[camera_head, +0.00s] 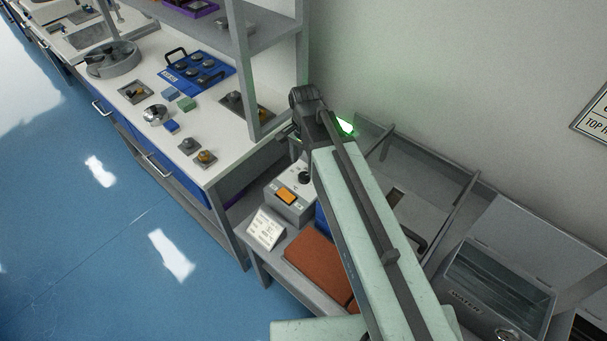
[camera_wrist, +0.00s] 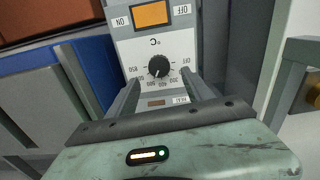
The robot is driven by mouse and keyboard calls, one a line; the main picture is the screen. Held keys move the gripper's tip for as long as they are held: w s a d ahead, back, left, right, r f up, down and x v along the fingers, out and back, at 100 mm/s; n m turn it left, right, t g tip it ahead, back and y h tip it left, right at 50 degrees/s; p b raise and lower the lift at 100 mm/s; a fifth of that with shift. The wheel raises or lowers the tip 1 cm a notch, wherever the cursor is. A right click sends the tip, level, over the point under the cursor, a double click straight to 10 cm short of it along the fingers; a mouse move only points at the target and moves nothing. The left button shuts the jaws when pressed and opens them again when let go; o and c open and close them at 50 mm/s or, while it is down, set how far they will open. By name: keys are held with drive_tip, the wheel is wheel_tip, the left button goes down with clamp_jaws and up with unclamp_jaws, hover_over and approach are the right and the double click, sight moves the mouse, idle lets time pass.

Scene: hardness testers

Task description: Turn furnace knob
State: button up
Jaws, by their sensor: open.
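The furnace knob (camera_wrist: 159,66) is a round black dial with a white pointer mark on a pale panel with a printed temperature scale, which appears upside down in the wrist view. In the head view the knob (camera_head: 304,177) sits on the grey control box (camera_head: 291,207), left of my arm. My gripper (camera_wrist: 162,84) is open, its two dark fingers apart and pointing toward the panel on either side of the knob's line. The knob shows between and beyond the fingertips; I see no contact. In the head view the fingers cannot be made out.
An orange switch (camera_head: 287,195) is beside the knob. A white label card (camera_head: 265,229) and a reddish-brown block (camera_head: 318,262) are nearby. A white bench (camera_head: 215,171) with testers stands to the left. A grey open water tank (camera_head: 497,290) is at the right. Blue floor is clear.

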sight(305, 175)
wheel_tip(305, 175, down, 6)
drive_tip(key=b, duration=0.5)
drive_tip(key=shift+s+f, duration=0.1)
clamp_jaws()
